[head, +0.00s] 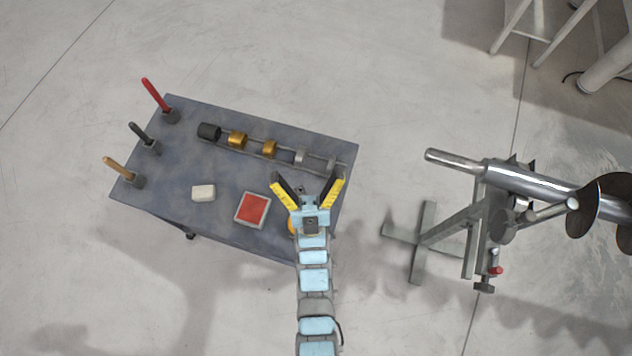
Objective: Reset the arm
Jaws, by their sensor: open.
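My gripper (309,186) is open, with its two yellow fingers with dark tips spread apart. It is over the right part of the grey table (225,175), and nothing shows between the fingers. My arm runs from the gripper down to the bottom edge of the picture. A small orange-yellow thing is mostly hidden behind my wrist at the table's front edge. I cannot tell how high the gripper is above the table.
A rack of dark, gold and silver cylinders (269,149) lies along the table's back. A white block (203,193) and a red-topped square tray (252,209) lie in front. Several upright handles (154,94) stand at left. A metal auger on a stand (475,215) is right of the table.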

